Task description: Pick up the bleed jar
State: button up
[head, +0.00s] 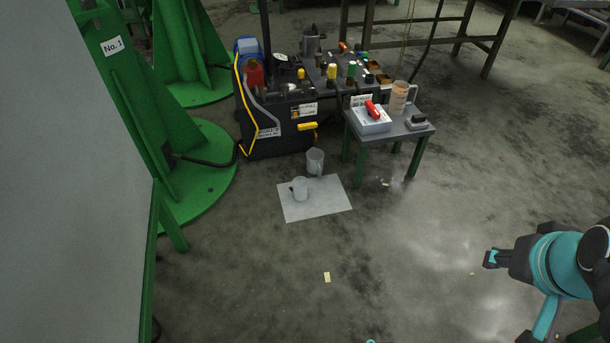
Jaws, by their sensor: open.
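I cannot tell for sure which vessel is the bleed jar. A pale handled jar (300,189) stands upright on a white sheet (318,207) on the floor. A second greyish handled jar (315,161) stands just behind it, by the sheet's far edge. A clear jug with orange-brown contents (400,98) stands on a small green-legged table (389,131).
A black toolbox (281,122) with hoses stands behind the sheet. A grey box with a red item (371,119) sits on the small table. A green stand (150,130) and a grey panel (75,200) border the left. The floor in front is mostly clear.

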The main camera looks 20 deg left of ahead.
aim_at(300, 184)
jog(key=u, duration=0.55)
jog(key=i, duration=0.9)
jog(key=u, duration=1.4)
jog(key=i, duration=0.45)
jog(key=u, duration=0.4)
